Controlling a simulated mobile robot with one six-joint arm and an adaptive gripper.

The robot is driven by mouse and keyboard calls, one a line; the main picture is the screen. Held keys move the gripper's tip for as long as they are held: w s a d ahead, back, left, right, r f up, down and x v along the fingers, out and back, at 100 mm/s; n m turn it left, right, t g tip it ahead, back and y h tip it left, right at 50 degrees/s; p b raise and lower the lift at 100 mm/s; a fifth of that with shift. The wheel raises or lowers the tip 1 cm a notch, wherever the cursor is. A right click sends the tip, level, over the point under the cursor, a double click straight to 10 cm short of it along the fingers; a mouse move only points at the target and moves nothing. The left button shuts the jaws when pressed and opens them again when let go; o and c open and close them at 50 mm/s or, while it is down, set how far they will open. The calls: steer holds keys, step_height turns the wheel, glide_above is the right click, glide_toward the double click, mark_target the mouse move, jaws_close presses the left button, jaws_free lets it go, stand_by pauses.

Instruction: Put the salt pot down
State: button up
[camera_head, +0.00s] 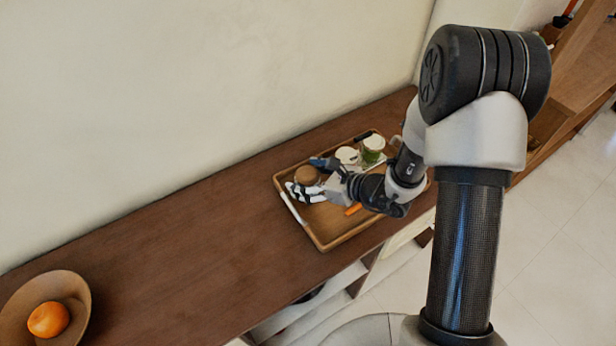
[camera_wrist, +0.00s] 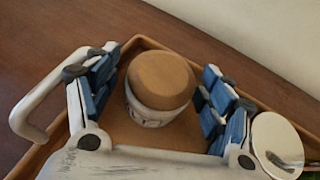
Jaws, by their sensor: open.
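The salt pot, a small pale jar with a brown lid (camera_wrist: 162,80), stands upright in a corner of the wooden tray (camera_wrist: 140,42). In the head view, its brown lid (camera_head: 307,175) shows near the tray's left end. My gripper (camera_wrist: 160,88) is open, with one blue-padded finger on each side of the pot. A narrow gap shows between the pot and each finger. In the head view, my gripper (camera_head: 308,181) reaches low into the tray (camera_head: 325,243) from the right. The pot's base is partly hidden.
A bowl (camera_head: 80,305) holds an orange (camera_head: 48,320). The table between is clear.

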steer(key=shift+r, duration=0.1)
steer(key=shift+d+r+p, duration=0.2)
steer(key=shift+r+p, duration=0.05)
steer(key=shift+p, duration=0.1)
steer(key=p+v, duration=0.3)
steer(key=v, duration=0.9)
steer(key=s+a+r+n+g+h, duration=0.1)
steer(key=s+a+r+n+g, duration=0.2)
steer(key=s+r+n, duration=0.35)
steer(key=s+a+r+n+g, duration=0.3)
steer(key=s+r+n, duration=0.3)
steer(key=n, duration=0.2)
steer(key=s+d+r+n+t+h, duration=0.1)
steer(key=s+d+r+n+h, duration=0.2)
steer(key=d+n+h, duration=0.1)
steer(key=s+d+r+n+t+h, duration=0.2)
steer(key=s+d+r+n+h, duration=0.2)
steer(key=d, duration=0.4)
steer(key=shift+s+n+t+h, duration=0.3)
steer(key=shift+n+h, duration=0.2)
steer(key=shift+n, duration=0.75)
steer(key=shift+d+r, duration=0.1)
steer(key=shift+d, duration=0.05)
